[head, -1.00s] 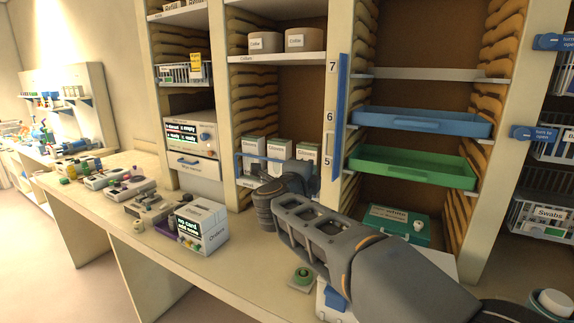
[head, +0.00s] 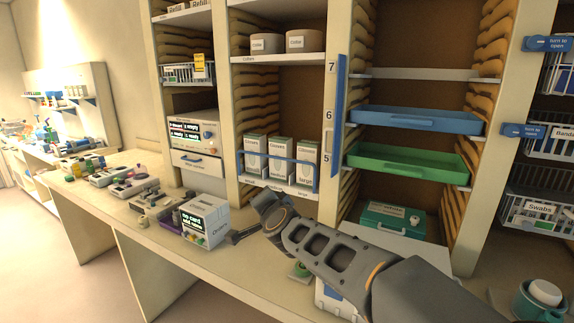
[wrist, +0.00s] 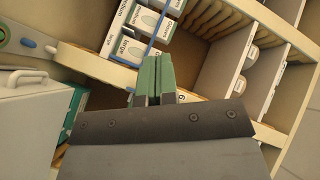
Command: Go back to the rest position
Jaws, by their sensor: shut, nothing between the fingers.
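My gripper (wrist: 155,65) shows in the wrist view as two green-faced fingers pressed together with nothing between them. In the head view my arm reaches in from the lower right, low over the counter (head: 190,262). My wrist is in front of the glove boxes (head: 281,160), and the dark gripper end (head: 240,237) is to the right of the orders box (head: 206,220). Its fingertips are too small to make out there. In the wrist view the glove boxes (wrist: 125,42) are beyond the fingers, to the upper left.
A blue tray (head: 415,121) and a green tray (head: 408,162) sit in the shelf unit. A green case (head: 392,218) stands below them. Wire baskets (head: 537,210) are at the right. A mug (head: 538,300) is at the lower right.

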